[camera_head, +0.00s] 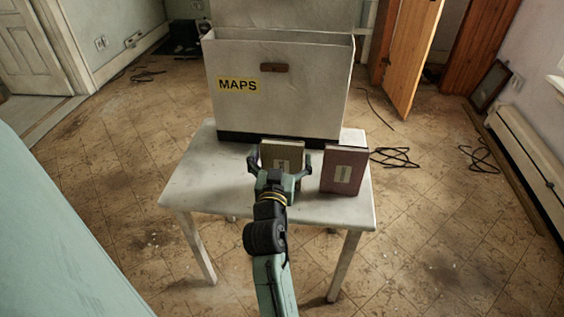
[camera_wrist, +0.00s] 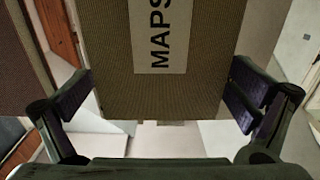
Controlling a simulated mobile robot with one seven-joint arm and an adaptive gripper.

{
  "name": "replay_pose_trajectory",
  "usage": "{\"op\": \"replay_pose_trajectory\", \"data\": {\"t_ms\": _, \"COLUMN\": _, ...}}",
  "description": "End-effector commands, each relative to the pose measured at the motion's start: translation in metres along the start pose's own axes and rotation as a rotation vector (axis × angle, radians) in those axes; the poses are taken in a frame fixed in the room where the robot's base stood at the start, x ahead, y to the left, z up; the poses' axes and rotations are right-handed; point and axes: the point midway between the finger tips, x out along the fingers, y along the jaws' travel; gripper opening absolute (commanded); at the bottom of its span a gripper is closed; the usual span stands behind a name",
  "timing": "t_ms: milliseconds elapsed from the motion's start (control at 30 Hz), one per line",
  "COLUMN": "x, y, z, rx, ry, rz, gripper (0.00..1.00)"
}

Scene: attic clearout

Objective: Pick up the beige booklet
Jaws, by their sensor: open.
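The beige booklet (camera_head: 282,150) stands upright on the white table, in front of the large box. Its cover has a pale label, and in the wrist view the booklet (camera_wrist: 188,95) shows the word "MAPS" on it, turned sideways. My gripper (camera_head: 281,162) is open in front of the booklet, with its fingers toward the booklet's two sides. In the wrist view the fingers of my gripper (camera_wrist: 163,92) appear at the left and right edges of the cover. I cannot tell whether they touch it.
A reddish-brown booklet (camera_head: 344,170) stands close to the right on the table (camera_head: 205,185). A large pale box (camera_head: 308,100) with a yellow "MAPS" label stands behind. The table's left part is clear. Black cables (camera_head: 395,157) lie on the floor at right.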

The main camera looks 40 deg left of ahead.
Motion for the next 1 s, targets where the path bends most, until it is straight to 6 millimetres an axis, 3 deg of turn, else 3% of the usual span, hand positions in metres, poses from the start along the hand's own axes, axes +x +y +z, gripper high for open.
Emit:
{"op": "replay_pose_trajectory", "data": {"t_ms": 333, "x": 0.0076, "y": 0.0000, "z": 0.0004, "rx": 0.001, "ry": 0.000, "rz": -0.001, "gripper": 0.99}}
{"op": "replay_pose_trajectory", "data": {"t_ms": 900, "x": 0.0073, "y": -0.0001, "z": 0.0003, "rx": 0.000, "ry": 0.000, "rz": -0.001, "gripper": 0.61}}
{"op": "replay_pose_trajectory", "data": {"t_ms": 1000, "x": 0.0073, "y": -0.0001, "z": -0.0004, "rx": 0.000, "ry": 0.002, "rz": -0.001, "gripper": 0.59}}
